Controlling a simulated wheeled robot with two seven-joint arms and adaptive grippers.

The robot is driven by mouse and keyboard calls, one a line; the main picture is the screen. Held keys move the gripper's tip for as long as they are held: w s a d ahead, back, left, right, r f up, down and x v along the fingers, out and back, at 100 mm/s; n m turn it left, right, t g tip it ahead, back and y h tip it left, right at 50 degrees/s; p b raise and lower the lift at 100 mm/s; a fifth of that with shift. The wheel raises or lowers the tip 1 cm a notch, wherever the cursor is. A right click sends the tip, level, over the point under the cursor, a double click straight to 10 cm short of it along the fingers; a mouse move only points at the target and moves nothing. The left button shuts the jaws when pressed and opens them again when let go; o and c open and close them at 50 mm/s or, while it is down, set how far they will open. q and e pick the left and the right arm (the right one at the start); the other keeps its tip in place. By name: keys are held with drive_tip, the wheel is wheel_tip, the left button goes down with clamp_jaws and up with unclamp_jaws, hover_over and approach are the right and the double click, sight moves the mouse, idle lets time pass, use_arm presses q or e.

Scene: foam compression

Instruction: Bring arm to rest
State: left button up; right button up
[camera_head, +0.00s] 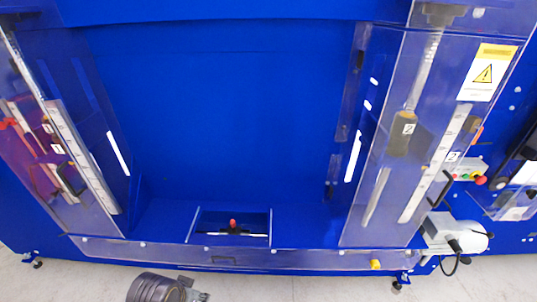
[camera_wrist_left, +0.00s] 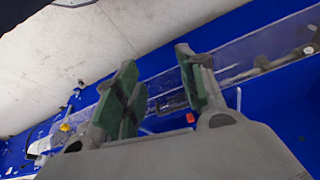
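My left gripper (camera_wrist_left: 156,62) shows in the left wrist view with its two green-padded fingers spread wide. The gap between them is empty. Beyond the fingers are the blue machine and its clear front panel (camera_wrist_left: 235,65); I see no contact with them. In the head view, a dark grey cylindrical part of my arm (camera_head: 152,288) sits at the bottom edge, in front of the machine. Its fingers cannot be made out there. My right gripper is in neither view.
The blue machine (camera_head: 220,110) fills the head view, with clear guards (camera_head: 395,55) at both sides. A red knob (camera_head: 233,223) sits in its front recess. A yellow piece (camera_head: 375,264) and a white handwheel unit (camera_head: 455,235) are at lower right. Pale floor (camera_head: 300,290) lies in front.

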use_arm(q)
drive_tip(key=s+a+f+g, duration=0.1)
drive_tip(key=s+f, duration=0.1)
drive_tip(key=f, duration=1.6)
drive_tip(key=s+a+f, duration=0.1)
drive_tip(key=s+f, duration=0.2)
drive_tip(key=f, duration=1.4)
drive_tip(key=s+a+f, duration=0.1)
drive_tip(key=s+f, duration=0.8)
drive_tip(key=s, duration=0.1)
drive_tip(key=s+a+f+g, duration=0.1)
drive_tip(key=s+a+f, duration=0.1)
drive_tip(key=s+f, duration=0.7)
drive_tip(key=shift+s+a+g+y, duration=0.3)
drive_tip(key=shift+s, duration=0.8)
drive_tip(key=shift+o, duration=0.3)
